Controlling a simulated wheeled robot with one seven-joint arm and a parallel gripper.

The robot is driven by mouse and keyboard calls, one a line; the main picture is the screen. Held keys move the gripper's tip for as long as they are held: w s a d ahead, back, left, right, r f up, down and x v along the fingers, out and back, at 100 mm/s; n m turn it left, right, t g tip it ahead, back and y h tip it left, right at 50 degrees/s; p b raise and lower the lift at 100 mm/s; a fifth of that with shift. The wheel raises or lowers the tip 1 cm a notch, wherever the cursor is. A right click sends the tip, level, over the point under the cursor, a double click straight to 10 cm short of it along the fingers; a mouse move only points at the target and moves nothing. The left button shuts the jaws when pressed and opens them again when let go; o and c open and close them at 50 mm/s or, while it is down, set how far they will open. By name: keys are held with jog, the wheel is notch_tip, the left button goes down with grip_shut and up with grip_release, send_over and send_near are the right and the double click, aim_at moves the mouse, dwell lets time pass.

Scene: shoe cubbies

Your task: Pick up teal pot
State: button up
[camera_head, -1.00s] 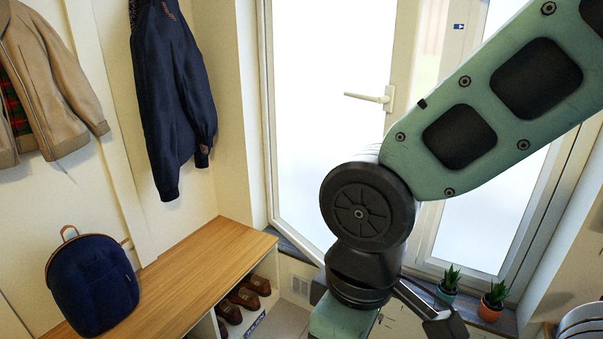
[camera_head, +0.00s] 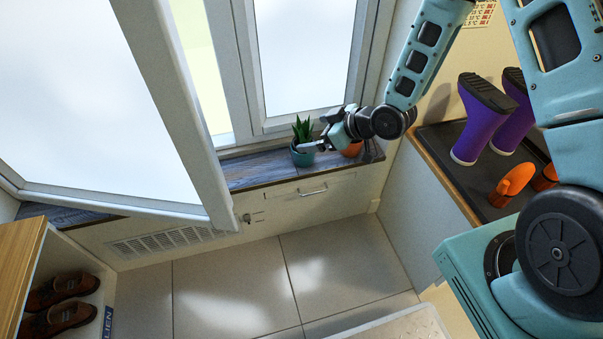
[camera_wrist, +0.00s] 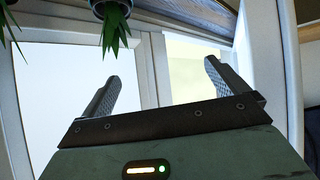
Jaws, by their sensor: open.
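The teal pot (camera_head: 302,158) holds a spiky green plant (camera_head: 302,129) and stands upright on the dark windowsill. My gripper (camera_head: 316,138) is beside the plant at its right, with one finger overlapping the pot's upper part in the head view; I cannot tell whether they touch. In the upside-down wrist view, my gripper (camera_wrist: 160,74) is open, with nothing between its fingers. A pot with a plant, which appears to be the teal one (camera_wrist: 112,10), hangs at the top edge there, outside the fingers and partly cut off.
An orange pot (camera_head: 352,150) stands right of the teal pot, partly behind my wrist. The open window door (camera_head: 178,110) reaches into the room at left. Purple boots (camera_head: 482,118) and orange shoes (camera_head: 512,184) stand on a counter at right. A shoe cubby (camera_head: 22,262) is lower left.

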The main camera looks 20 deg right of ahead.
aim_at(300, 160)
jog(key=s+d+f+m+t+y+b, duration=0.1)
jog(key=d+f+t+b, duration=0.25)
jog(key=f, duration=0.55)
jog(key=s+d+f+m+t+y+b, duration=0.1)
jog(key=d+f+m+t+b, duration=0.15)
jog(key=d+f+b, duration=0.4)
jog(key=shift+n, duration=0.45)
jog(key=x, duration=0.4)
jog(key=b+x, duration=0.1)
jog(key=x, duration=0.3)
jog(key=b+x, duration=0.1)
jog(key=x, duration=0.3)
jog(key=shift+s+a+f, duration=0.1)
jog(key=shift+a+f, duration=0.3)
jog(key=shift+a, duration=0.1)
jog(key=b+x, duration=0.2)
jog(key=x, duration=0.2)
jog(key=shift+w+r, duration=0.1)
jog(key=shift+w, duration=0.35)
jog(key=shift+w+a, duration=0.2)
jog(key=shift+w, duration=0.15)
jog(key=shift+r, duration=0.1)
jog(key=c, duration=1.1)
